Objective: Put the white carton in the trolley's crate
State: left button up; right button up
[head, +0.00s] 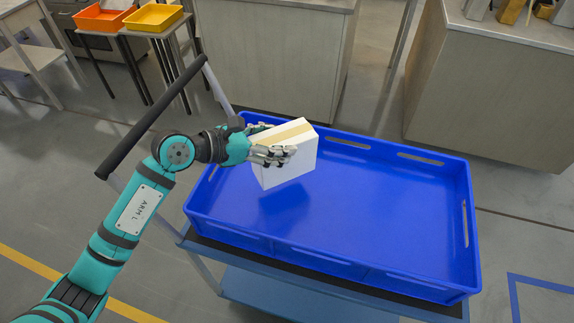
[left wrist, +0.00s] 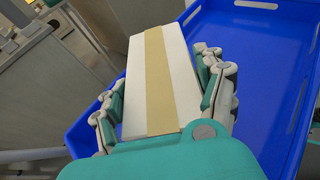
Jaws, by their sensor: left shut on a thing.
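The white carton (head: 290,161) has a tan tape strip along its top. My left gripper (head: 272,143) is shut on the carton and holds it over the left part of the blue crate (head: 370,204). A dark shadow lies on the crate floor under the carton, which looks raised above it. In the left wrist view the carton (left wrist: 157,85) sits between the two fingers of my left gripper (left wrist: 158,95), with the blue crate (left wrist: 268,50) behind it. The crate stands on the trolley (head: 290,290) and looks empty. My right gripper is not in view.
The trolley's dark push handle (head: 150,118) rises at the crate's left end. An orange tray (head: 103,18) and a yellow tray (head: 153,17) stand on small tables at the back left. Grey cabinets (head: 270,55) stand behind the crate. The crate's right part is clear.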

pick_arm(q)
notch_tip(320, 180, down, 6)
jog(key=shift+r, duration=0.2)
jog(key=shift+f, duration=0.3)
jog(key=shift+w+f, duration=0.1)
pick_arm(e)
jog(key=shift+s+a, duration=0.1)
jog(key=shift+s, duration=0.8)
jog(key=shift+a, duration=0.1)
pick_arm(q)
jog(key=shift+f, duration=0.1)
jog(key=o, duration=1.2)
jog(key=shift+f, duration=0.15)
jog(key=o, duration=0.6)
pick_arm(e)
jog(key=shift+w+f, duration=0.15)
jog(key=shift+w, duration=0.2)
